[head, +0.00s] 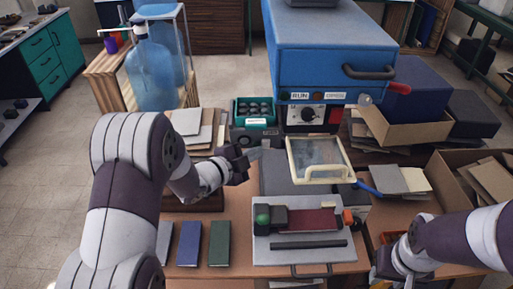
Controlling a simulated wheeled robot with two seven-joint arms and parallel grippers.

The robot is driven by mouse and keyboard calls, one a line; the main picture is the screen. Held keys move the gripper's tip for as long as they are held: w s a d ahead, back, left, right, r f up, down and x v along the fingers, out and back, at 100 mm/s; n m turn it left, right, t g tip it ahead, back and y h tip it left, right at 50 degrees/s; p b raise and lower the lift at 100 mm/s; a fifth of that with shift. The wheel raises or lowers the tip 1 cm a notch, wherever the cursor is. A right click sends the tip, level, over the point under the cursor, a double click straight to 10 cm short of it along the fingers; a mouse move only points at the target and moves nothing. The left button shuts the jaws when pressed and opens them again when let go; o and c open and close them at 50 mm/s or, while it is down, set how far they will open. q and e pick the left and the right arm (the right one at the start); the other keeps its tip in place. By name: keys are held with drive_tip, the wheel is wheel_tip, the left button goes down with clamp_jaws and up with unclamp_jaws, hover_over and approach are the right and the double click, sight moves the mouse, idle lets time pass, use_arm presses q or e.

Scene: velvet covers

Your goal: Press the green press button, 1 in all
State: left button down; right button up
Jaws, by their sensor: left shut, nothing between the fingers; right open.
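A small green knob-like part (263,213) sits at the left end of a grey plate (265,253), beside a black block. I cannot tell for sure that it is the green press button. My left gripper (248,157) is shut and empty. It is in front of a small dark box (253,137) below a teal bin, and above and left of the grey plate. My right gripper (384,266) is open, low at the right, partly hidden by its own arm.
A blue press (330,50) with a dial panel (306,115) stands at the back, a clear-windowed guard (318,160) in front of it. A dark red piece (305,220) lies on the grey plate. Blue and green books (190,243) lie left. Cardboard boxes (400,130) crowd the right.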

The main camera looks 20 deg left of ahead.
use_arm(q)
drive_tip(key=shift+s, duration=0.1)
idle(0.3)
drive_tip(key=shift+s+d, duration=0.25)
drive_tip(key=shift+s, duration=0.55)
drive_tip(key=s, duration=0.2)
drive_tip(key=s+d, duration=0.1)
drive_tip(key=s, duration=0.1)
drive_tip(key=shift+s+d, duration=0.2)
drive_tip(key=shift+s, duration=0.2)
idle(0.3)
